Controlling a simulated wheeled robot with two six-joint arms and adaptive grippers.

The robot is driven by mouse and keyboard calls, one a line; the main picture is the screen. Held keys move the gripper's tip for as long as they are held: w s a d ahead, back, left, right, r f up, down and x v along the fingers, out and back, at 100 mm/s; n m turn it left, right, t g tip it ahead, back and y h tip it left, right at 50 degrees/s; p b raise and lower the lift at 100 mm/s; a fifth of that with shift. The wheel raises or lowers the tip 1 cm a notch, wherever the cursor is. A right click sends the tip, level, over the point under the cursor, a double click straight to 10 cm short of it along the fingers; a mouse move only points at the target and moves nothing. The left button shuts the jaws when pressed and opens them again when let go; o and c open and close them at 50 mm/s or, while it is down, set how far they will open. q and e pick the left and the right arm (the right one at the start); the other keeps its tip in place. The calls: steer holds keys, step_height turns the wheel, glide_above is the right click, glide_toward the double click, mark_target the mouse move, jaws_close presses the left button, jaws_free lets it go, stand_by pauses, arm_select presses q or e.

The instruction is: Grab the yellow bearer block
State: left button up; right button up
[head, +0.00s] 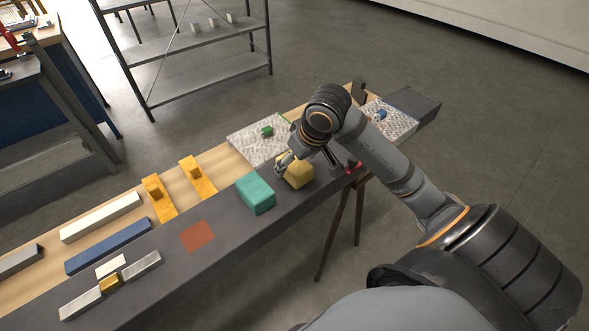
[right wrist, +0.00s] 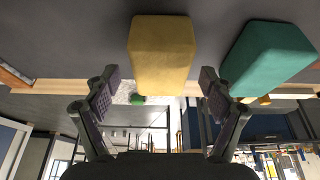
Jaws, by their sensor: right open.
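A large yellow block (head: 298,171) sits on the dark table strip, right of a teal block (head: 256,193). I take it as the yellow bearer block. My right gripper (head: 306,160) is at it, fingers spread, with the arm above partly hiding the block's far side. In the right wrist view, the yellow block (right wrist: 163,55) appears centred between the open fingers (right wrist: 157,88), slightly beyond their tips. The teal block (right wrist: 268,57) shows close to the right finger. I cannot tell whether a finger touches the yellow block. My left gripper is not in view.
A brown-orange square (head: 198,236) lies flat left of the teal block. White (head: 101,217) and blue (head: 108,246) bars and yellow brackets (head: 159,197) lie further left. A patterned plate (head: 258,139) with a green piece lies behind the gripper.

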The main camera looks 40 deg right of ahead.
steer(key=shift+x, duration=0.75)
steer(key=shift+w+f, duration=0.1)
steer(key=shift+f, duration=0.05)
steer(key=c, duration=1)
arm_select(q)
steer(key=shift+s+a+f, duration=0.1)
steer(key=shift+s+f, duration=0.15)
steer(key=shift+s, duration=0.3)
arm_select(e)
steer(key=shift+c, duration=0.2)
